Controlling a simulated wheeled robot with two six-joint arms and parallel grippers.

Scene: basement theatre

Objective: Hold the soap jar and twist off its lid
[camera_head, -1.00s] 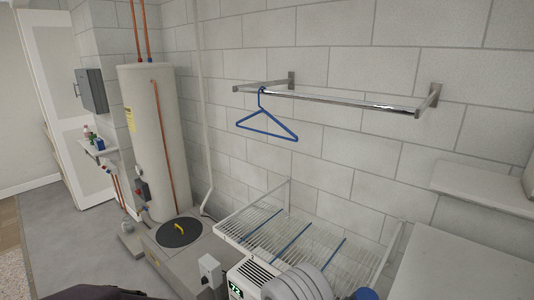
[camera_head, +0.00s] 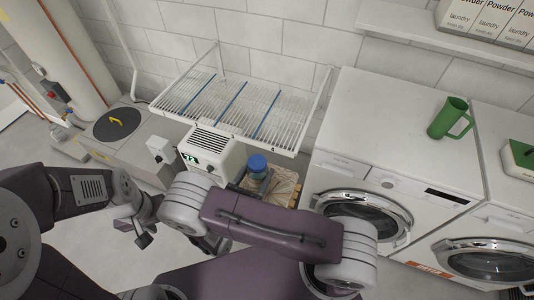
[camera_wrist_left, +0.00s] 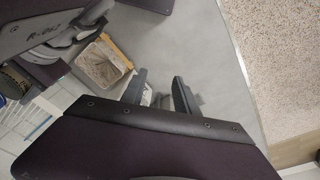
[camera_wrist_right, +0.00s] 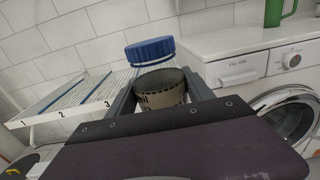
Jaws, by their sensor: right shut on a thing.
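The soap jar (camera_wrist_right: 162,93) has a beige band with dark marks and stands between the fingers of my right gripper (camera_wrist_right: 161,88), which is shut on it. Its blue lid (camera_wrist_right: 150,51) is above the band in the right wrist view; I cannot tell whether clear glass fills the gap between them. In the head view the lid (camera_head: 257,162) shows just beyond my right forearm, which hides most of the right gripper. My left gripper (camera_head: 143,238) is low and left of the jar, empty, its fingers apart in the left wrist view (camera_wrist_left: 160,90).
A white wire rack (camera_head: 235,105) is on the wall behind. A white dehumidifier (camera_head: 208,157) and a wooden-edged crate (camera_head: 284,188) are near the jar. A washing machine (camera_head: 385,130) with a green jug (camera_head: 450,118) on top stands to the right. A sump lid (camera_head: 117,124) lies left.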

